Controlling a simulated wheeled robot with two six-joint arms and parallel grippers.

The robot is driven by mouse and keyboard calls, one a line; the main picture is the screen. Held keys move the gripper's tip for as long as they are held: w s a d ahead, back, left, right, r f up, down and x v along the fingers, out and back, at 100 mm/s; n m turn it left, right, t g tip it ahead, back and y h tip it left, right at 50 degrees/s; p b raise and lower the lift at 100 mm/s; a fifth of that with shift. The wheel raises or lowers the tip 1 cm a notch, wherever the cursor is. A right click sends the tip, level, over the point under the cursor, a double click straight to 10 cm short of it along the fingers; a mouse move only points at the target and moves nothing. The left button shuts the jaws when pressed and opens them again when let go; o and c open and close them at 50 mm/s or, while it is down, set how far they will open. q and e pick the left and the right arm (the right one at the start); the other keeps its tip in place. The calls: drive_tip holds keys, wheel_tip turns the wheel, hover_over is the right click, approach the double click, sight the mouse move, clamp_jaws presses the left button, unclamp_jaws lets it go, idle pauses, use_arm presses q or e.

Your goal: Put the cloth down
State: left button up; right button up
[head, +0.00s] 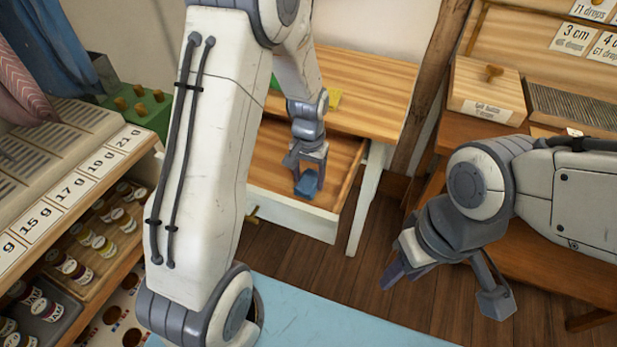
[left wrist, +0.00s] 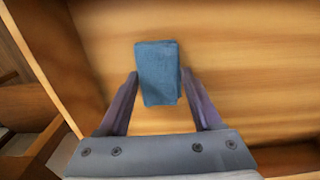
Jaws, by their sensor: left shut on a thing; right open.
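A small folded blue cloth (head: 307,184) is between the fingers of my left gripper (head: 307,172), low inside an open wooden drawer (head: 262,165) of a small table. In the left wrist view the blue cloth (left wrist: 157,74) sits between the two fingertips of my left gripper (left wrist: 160,92), over the drawer's wooden floor (left wrist: 230,50). I cannot tell whether the cloth touches the drawer floor. My right gripper (head: 445,280) is open and empty, out over the floor to the right of the drawer.
The table top (head: 375,95) is above the drawer, with a yellow item (head: 333,97) on it. A wooden desk with a lidded box (head: 485,92) stands at right. A rack of small jars (head: 100,235) is at left. A blue surface (head: 320,315) is in front.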

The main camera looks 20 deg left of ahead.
sight(309, 178)
use_arm(q)
drive_tip(key=shift+f, duration=0.1)
drive_tip(key=o, duration=1.3)
drive_tip(key=shift+o, duration=0.2)
wheel_tip(309, 178, up, 12)
drive_tip(key=f+p, duration=0.1)
drive_tip(key=p, duration=0.2)
drive_tip(key=s+d+r+m, duration=0.4)
drive_tip(key=s+d+r, duration=0.2)
drive_tip(key=s+d, duration=0.6)
drive_tip(key=s+d+m+h, duration=0.1)
drive_tip(key=s+d+m, duration=0.1)
drive_tip(key=s, duration=0.9)
drive_tip(key=shift+s+r+m, duration=0.3)
drive_tip(key=shift+s+m, duration=0.1)
drive_tip(key=shift+m, duration=0.1)
